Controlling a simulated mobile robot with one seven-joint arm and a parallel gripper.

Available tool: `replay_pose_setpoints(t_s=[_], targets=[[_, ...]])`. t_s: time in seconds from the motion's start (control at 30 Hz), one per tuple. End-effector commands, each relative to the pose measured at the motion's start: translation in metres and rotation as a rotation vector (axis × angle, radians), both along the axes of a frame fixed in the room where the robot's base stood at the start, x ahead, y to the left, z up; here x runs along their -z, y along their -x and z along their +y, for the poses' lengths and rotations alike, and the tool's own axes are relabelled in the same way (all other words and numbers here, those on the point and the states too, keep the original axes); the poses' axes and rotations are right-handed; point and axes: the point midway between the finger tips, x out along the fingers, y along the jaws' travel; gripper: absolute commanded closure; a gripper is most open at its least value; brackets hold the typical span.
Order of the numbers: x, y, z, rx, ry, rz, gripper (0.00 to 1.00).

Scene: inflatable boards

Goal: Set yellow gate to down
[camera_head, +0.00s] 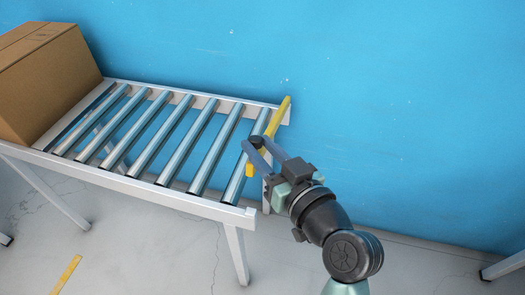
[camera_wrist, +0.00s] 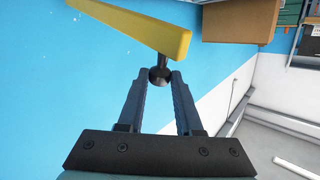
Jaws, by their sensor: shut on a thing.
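The yellow gate (camera_head: 282,114) is a straight bar at the right end of the roller conveyor in the head view. It slants across the end of the rollers, its far end higher in the picture near the blue wall. In the wrist view the yellow gate (camera_wrist: 150,27) crosses the top, with a dark ball knob (camera_wrist: 160,75) on a short stem below it. My gripper (camera_head: 253,146) reaches the gate's near part from the right. In the wrist view my gripper (camera_wrist: 160,80) has its fingertips closed on the knob.
The roller conveyor (camera_head: 228,213) stands on white legs against the blue wall (camera_head: 400,90). A cardboard box (camera_head: 45,80) sits at its left end; the rollers between box and gate are bare. Grey floor (camera_head: 150,240) with a yellow line lies in front. Another white leg stands at lower right.

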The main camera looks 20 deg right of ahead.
Motion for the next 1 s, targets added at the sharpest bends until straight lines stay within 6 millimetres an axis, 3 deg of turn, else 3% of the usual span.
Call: replay_pose_setpoints(t_s=[0.03,0.5,1.0], targets=[[0.017,0.002,0.000,0.004,0.011,-0.020,1.00],[0.077,0.014,0.008,0.003,0.106,-0.158,1.00],[0.116,0.020,0.013,0.003,0.173,-0.257,1.00]])
